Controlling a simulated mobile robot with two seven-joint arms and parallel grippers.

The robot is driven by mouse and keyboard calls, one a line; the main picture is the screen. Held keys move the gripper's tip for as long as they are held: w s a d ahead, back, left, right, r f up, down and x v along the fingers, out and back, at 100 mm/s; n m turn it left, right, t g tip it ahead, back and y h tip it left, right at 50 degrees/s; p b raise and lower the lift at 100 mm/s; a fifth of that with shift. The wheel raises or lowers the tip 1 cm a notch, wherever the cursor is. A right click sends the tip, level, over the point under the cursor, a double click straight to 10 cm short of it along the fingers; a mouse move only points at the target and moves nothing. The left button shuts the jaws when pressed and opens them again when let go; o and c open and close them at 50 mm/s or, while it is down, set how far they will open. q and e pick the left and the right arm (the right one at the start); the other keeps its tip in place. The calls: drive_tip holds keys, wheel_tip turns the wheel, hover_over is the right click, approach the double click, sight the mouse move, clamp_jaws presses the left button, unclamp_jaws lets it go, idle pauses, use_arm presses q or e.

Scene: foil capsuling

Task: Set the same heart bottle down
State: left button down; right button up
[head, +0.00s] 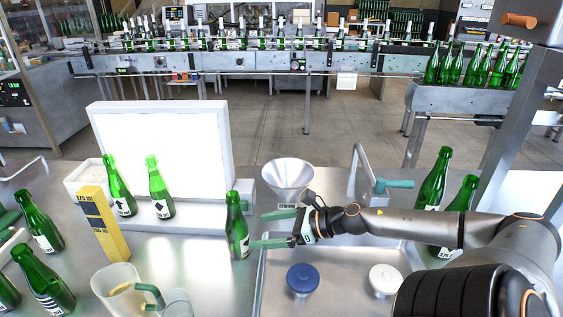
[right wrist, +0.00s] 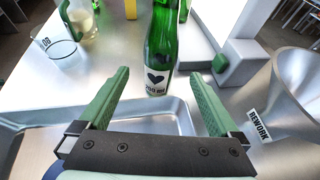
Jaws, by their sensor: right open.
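The heart bottle (head: 237,228) is green glass and stands upright on the steel table, just left of the sunken tray. Its white label with a black heart faces my right gripper in the right wrist view (right wrist: 157,78). My right gripper (head: 260,229) is open, with its green fingers pointing left at the bottle. In the right wrist view the bottle shows between and just beyond the fingertips (right wrist: 158,73), with gaps on both sides. I cannot make out my left gripper.
A lit white panel (head: 165,150) stands behind, with two bottles (head: 160,190) at its foot. A steel funnel (head: 288,178) is close behind my gripper.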

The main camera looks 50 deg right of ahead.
drive_tip(key=shift+v, duration=1.95)
